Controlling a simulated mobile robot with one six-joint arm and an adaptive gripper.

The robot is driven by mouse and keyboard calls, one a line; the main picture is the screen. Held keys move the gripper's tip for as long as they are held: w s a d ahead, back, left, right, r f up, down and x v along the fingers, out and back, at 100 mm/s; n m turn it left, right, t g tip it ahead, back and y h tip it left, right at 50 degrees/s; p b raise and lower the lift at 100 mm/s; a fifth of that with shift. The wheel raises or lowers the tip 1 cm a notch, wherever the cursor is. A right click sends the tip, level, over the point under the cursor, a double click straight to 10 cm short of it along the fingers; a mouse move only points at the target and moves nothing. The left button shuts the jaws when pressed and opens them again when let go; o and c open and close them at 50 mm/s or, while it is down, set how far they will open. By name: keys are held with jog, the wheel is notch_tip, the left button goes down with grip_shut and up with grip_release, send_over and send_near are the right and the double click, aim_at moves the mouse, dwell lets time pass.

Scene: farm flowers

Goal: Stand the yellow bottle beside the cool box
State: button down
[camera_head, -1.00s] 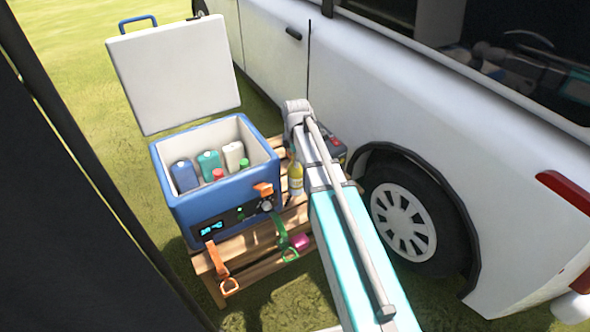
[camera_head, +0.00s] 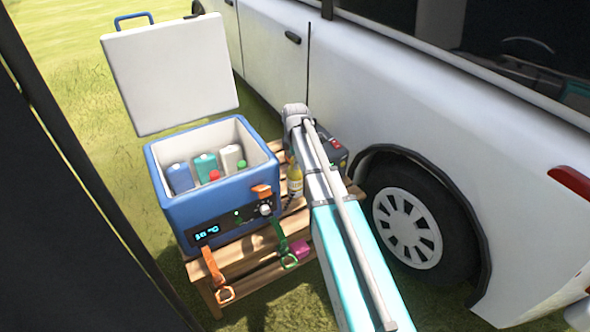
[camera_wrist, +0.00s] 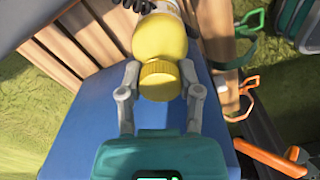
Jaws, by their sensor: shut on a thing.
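The yellow bottle (camera_head: 295,180) is close to the right side of the blue cool box (camera_head: 213,198), over the wooden slatted stand (camera_head: 250,258). It looks roughly upright in the head view, partly covered by my arm. I cannot tell whether its base touches the slats. In the wrist view my gripper (camera_wrist: 158,84) is shut on the yellow bottle (camera_wrist: 158,40), with a finger on each side near its yellow cap. The gripper itself is hidden behind my arm in the head view. The cool box's lid (camera_head: 172,75) stands open.
Several bottles, including a blue one (camera_head: 180,178), stand inside the cool box. An orange strap (camera_head: 217,275) and a green strap (camera_head: 284,245) hang at the stand's front. A dark box with red (camera_head: 337,150) sits behind my arm. The white van (camera_head: 400,95) is close on the right.

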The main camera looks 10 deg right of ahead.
jog(key=shift+w+d+f+b, duration=0.1)
jog(key=shift+w+f+b, duration=0.4)
jog(key=shift+f+b, duration=0.25)
jog(key=shift+s+f+b, duration=0.1)
jog(key=shift+f+b, duration=1.15)
jog(key=shift+b, duration=0.05)
jog(key=shift+f, duration=0.15)
jog(key=shift+c, duration=1.4)
grip_release()
jog(key=shift+r, duration=0.2)
notch_tip(320, 180, up, 12)
jog(key=p, duration=1.2)
jog(key=shift+s, duration=0.1)
